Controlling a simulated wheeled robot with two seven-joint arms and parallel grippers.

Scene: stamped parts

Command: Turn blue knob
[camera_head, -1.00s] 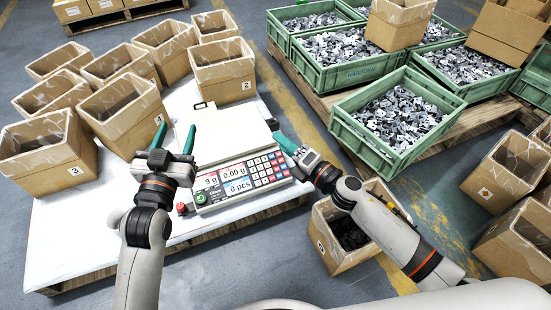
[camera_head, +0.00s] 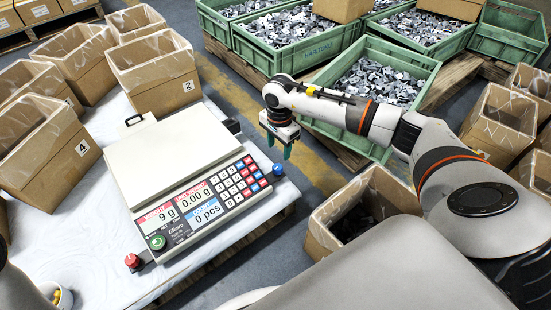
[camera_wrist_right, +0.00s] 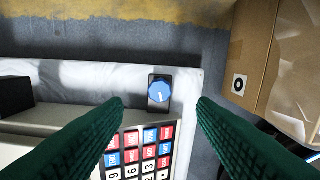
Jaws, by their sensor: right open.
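The blue knob (camera_head: 278,170) sits on a small dark base beside the right end of the scale's keypad in the head view. In the right wrist view the knob (camera_wrist_right: 158,92) is round and blue with a pale pointer mark, and shows between my fingers. My right gripper (camera_head: 280,152) points down just behind the knob in the head view. Its green fingers are apart and empty in the right wrist view (camera_wrist_right: 160,103), with the knob not gripped. My left gripper is out of view.
The scale (camera_head: 175,160) stands on the white-topped table. A red knob (camera_head: 132,260) is at its left front. An open carton (camera_head: 372,200) is to the right, and green crates of metal parts (camera_head: 378,80) stand behind my right arm. Numbered cartons (camera_head: 155,75) are at the left.

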